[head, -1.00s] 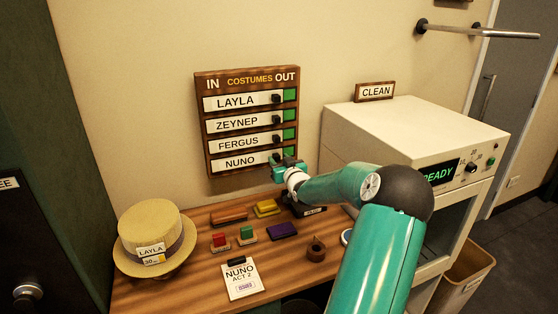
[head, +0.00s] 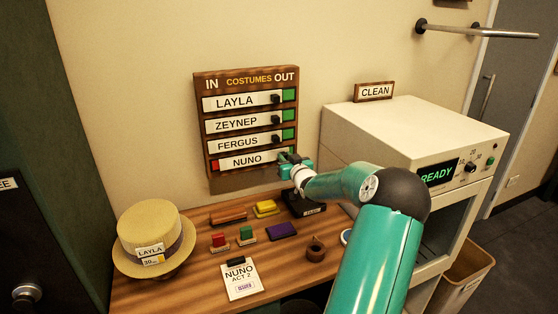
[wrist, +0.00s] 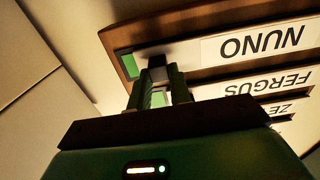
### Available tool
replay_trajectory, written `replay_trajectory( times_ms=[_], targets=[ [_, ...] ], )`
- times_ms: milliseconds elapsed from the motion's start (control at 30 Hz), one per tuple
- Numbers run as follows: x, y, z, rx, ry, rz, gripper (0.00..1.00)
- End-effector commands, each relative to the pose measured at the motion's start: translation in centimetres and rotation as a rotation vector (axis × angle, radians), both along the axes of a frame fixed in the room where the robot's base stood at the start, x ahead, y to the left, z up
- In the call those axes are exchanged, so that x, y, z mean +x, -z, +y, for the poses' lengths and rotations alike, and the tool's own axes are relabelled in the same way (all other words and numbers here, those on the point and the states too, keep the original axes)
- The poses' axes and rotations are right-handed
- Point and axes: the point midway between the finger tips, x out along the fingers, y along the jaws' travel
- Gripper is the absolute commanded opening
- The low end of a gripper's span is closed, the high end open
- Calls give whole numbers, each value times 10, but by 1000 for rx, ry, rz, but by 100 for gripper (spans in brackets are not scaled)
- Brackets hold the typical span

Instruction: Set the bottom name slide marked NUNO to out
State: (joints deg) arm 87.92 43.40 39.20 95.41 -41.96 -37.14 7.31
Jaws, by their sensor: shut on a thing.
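The NUNO slide (head: 247,161) is the bottom white name slide on the wooden costumes board (head: 204,176). A red patch (head: 214,165) shows at its left, IN end. In the wrist view the NUNO slide (wrist: 255,43) is upside down, with a green patch (wrist: 130,66) beyond its knob on the OUT side. My gripper (head: 286,158) is at the board's lower right, shut on the dark knob of the NUNO slide (wrist: 157,70). My gripper's fingers (wrist: 157,85) lie on both sides of that knob. In the head view my gripper hides the slide's right end.
LAYLA (head: 236,103), ZEYNEP (head: 236,124) and FERGUS (head: 237,143) slides above show green on the right. The table below holds a straw hat (head: 150,220), a NUNO card (head: 240,284) and several small items. A white READY machine (head: 420,125) stands to the right.

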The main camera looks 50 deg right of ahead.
Motion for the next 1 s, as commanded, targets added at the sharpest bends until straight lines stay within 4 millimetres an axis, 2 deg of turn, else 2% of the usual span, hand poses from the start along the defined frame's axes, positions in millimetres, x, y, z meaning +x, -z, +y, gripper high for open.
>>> replay_trajectory(
  times_ms=[33,167,467,500,600,867,1000],
  targets=[
    [-6,0,-10,-3,3,1,0],
    [-14,0,-24,-2,2,0,0],
    [-17,-1,-27,-1,5,0,0],
    [-17,-1,-28,-1,5,0,26],
    [-17,-1,-27,-1,5,0,42],
    [-16,0,-26,0,2,0,42],
    [-24,0,-21,-1,2,1,42]
  ],
)
